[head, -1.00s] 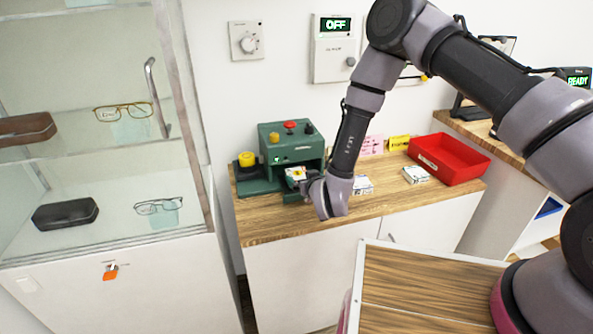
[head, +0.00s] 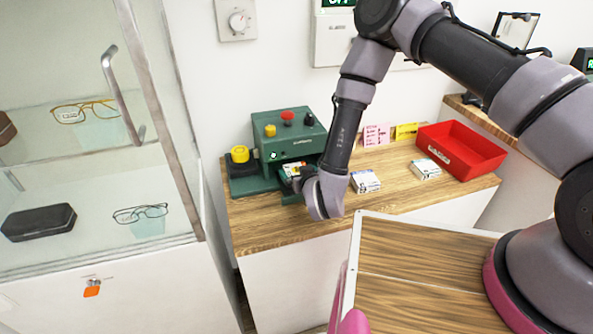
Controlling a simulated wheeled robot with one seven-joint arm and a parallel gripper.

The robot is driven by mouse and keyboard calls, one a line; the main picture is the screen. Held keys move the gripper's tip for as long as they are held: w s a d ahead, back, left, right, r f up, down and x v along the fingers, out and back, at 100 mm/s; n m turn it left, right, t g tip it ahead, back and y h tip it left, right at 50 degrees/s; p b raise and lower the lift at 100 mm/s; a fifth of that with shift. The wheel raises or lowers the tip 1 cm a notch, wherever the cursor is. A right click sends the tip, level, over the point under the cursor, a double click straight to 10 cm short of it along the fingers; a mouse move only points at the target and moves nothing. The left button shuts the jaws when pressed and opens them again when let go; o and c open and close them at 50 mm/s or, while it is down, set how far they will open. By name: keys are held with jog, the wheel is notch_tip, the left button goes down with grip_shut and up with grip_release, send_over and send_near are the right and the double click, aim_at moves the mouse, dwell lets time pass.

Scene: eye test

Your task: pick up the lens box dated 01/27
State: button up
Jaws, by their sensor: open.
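Two small white lens boxes lie on the wooden counter: one (head: 366,181) just right of my gripper, the other (head: 425,169) farther right near the red tray. A third small box with yellow and white on it (head: 293,169) sits at the front opening of the green machine (head: 285,145). The dates on the boxes are too small to read. My gripper (head: 298,181) is at the front of the green machine, close to the third box. Its fingers are mostly hidden by my wrist, and I cannot tell whether they touch that box. It is open.
A red tray (head: 462,150) stands at the counter's back right, by pink (head: 376,135) and yellow (head: 406,131) cards at the wall. A glass cabinet (head: 180,130) with glasses and cases stands left. The counter's front left (head: 262,225) is clear.

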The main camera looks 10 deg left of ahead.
jog(key=shift+c, duration=0.3)
jog(key=c, duration=1.1)
jog(key=shift+c, duration=0.2)
jog(key=shift+r, duration=0.15)
